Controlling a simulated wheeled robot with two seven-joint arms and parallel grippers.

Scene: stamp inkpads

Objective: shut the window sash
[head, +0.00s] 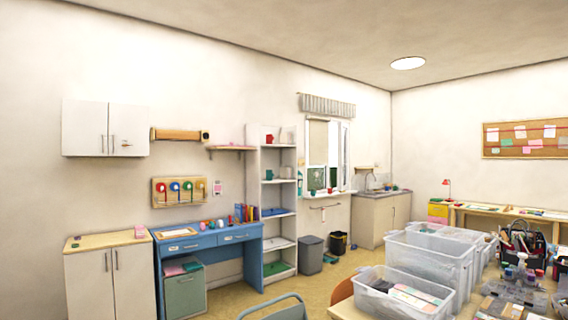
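The window (333,146) is in the far wall, right of the tall white shelf, seen small and at a slant in the head view. It has a white frame and bright panes. A white-framed sash (345,148) shows at its right side; it is too small to tell how far it stands open. A beige panel (318,142) covers the upper left of the window. Neither of my grippers is in view.
Small items stand on the window sill (328,193). Below are a grey bin (311,255) and a black bucket (338,243). A sink cabinet (380,217) stands right of the window. Clear plastic boxes (428,258) and a chair (275,311) crowd the foreground; some floor between is free.

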